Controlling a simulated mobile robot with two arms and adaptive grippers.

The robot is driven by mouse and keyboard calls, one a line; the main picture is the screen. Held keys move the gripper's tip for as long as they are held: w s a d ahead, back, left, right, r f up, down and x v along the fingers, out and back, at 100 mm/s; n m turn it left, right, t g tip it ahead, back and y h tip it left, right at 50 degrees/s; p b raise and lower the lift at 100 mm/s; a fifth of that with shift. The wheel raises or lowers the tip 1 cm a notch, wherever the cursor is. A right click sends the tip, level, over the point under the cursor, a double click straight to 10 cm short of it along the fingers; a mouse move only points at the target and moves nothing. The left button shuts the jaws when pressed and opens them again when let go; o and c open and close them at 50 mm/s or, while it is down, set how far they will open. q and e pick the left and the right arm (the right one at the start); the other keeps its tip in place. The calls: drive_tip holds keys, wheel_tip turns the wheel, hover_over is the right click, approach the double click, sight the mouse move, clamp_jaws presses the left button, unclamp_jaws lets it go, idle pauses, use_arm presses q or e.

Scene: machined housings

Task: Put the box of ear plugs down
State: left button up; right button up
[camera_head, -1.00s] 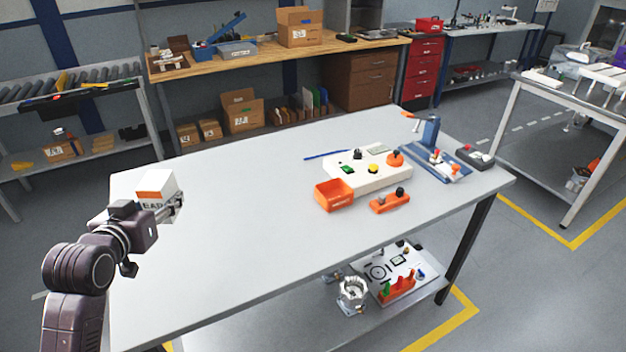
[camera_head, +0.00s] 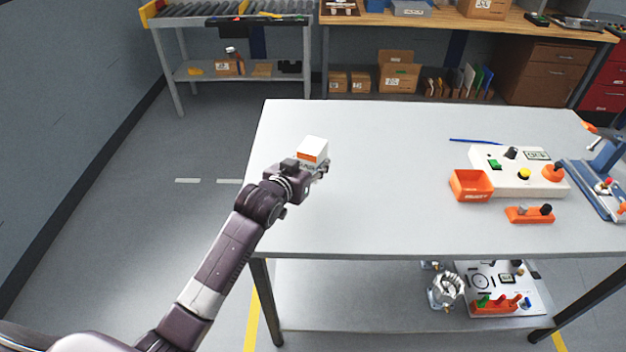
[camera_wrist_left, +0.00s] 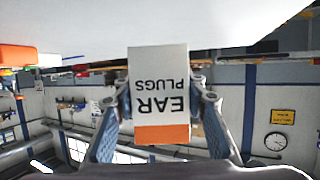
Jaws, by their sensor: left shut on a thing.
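The box of ear plugs (camera_head: 312,149) is a small white carton with an orange band. My left gripper (camera_head: 318,168) is shut on it, over the left part of the grey-white table (camera_head: 380,200). In the left wrist view the box (camera_wrist_left: 158,85) sits between the two fingers of the left gripper (camera_wrist_left: 160,105), its "EAR PLUGS" lettering upside down. The head view does not clearly show whether the box touches the tabletop. My right gripper is in neither view.
An orange bin (camera_head: 471,185), a white control box (camera_head: 515,170), an orange block with knobs (camera_head: 529,214) and a blue fixture (camera_head: 598,185) stand on the table's right side. The table's middle is clear. A lower shelf (camera_head: 350,300) holds a metal part and a panel.

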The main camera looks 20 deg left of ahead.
use_arm(q)
wheel_tip(320, 180, down, 7)
drive_tip(key=shift+r, duration=0.1)
drive_tip(key=o, duration=1.3)
drive_tip(key=v, duration=1.2)
drive_tip(key=shift+a+r, duration=0.1)
